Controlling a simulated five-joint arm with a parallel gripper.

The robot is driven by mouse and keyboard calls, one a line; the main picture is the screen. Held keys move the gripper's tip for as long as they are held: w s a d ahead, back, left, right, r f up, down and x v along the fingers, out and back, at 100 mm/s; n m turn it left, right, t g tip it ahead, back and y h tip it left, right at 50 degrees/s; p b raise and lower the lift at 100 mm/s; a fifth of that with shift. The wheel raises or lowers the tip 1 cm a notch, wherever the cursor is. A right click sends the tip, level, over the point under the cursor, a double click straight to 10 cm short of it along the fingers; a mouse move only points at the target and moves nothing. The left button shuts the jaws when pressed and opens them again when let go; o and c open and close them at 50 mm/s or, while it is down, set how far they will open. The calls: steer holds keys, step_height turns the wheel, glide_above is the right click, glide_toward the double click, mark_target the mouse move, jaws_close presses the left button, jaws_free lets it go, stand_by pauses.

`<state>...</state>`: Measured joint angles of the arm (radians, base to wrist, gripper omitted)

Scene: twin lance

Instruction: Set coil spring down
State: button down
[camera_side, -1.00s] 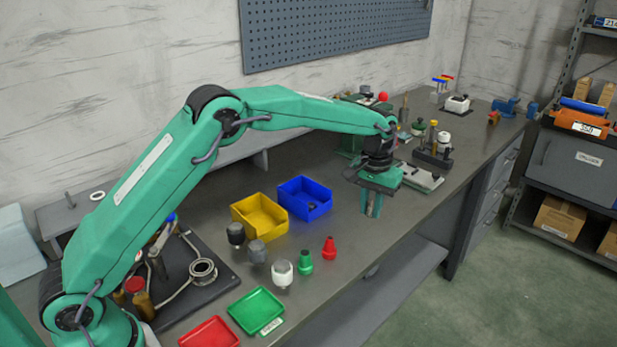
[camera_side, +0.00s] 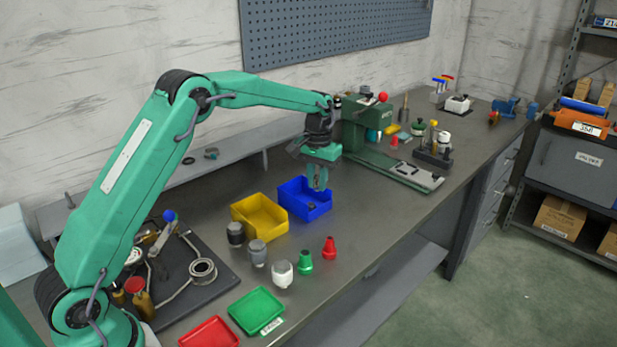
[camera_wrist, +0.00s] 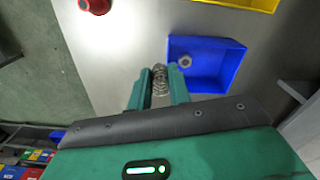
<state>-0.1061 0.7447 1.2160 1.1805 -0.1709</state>
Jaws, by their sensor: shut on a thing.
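My gripper (camera_side: 318,178) is at the right side of the blue bin in the side view, above the bench. In the wrist view my gripper (camera_wrist: 160,88) is shut on a silver coil spring (camera_wrist: 159,82), which stands between the two green fingers. The spring is too small to make out in the side view. The blue bin (camera_side: 322,210) has a small grey ring-like part inside it. In the wrist view the blue bin (camera_wrist: 232,50) lies just right of the fingers, and the spring shows over grey bench top beside it.
A yellow bin (camera_side: 245,224) stands left of the blue one. A green machine (camera_side: 385,160) is at the right. Bench (camera_side: 385,222) right of the blue bin is clear.

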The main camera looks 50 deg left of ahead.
steer(key=w+a+f, duration=0.1)
steer(key=a+f, duration=0.1)
steer(key=a, duration=0.1)
steer(key=w+a+f, duration=0.1)
steer(key=a+f, duration=0.1)
steer(key=a, duration=0.2)
steer(key=w+a+f, duration=0.1)
steer(key=a+f, duration=0.1)
steer(key=a, duration=0.1)
steer(key=shift+a+f, duration=0.25)
steer(key=shift+f, duration=0.05)
steer(key=shift+f, duration=0.1)
steer(key=shift+f, duration=1.9)
steer(key=shift+f, duration=0.15)
steer(key=c, duration=1.6)
jaws_free()
